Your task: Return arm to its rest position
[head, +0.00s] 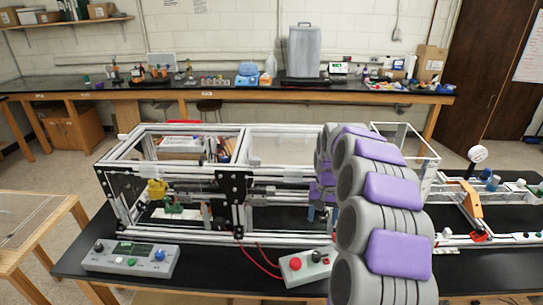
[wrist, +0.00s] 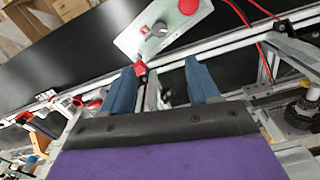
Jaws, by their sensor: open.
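My gripper shows in the wrist view (wrist: 170,85), with two blue fingers spread apart and nothing between them that I can see it holding. It is above the frame's rail (wrist: 230,40) and close to the grey control box with a red button (wrist: 160,30). In the head view my arm, grey with purple pads, rises at the right and reaches to the extrusion frame (head: 180,128). The gripper is mostly hidden behind the arm there. The red-button box (head: 306,267) sits on the black table in front of the frame.
A control panel with a display and knobs (head: 130,257) lies at the table's front left. Red cables (head: 262,262) run from the frame to the red-button box. A clear box (head: 405,140) and an orange-handled fixture (head: 473,205) stand to the right. A wooden table (head: 35,225) is at left.

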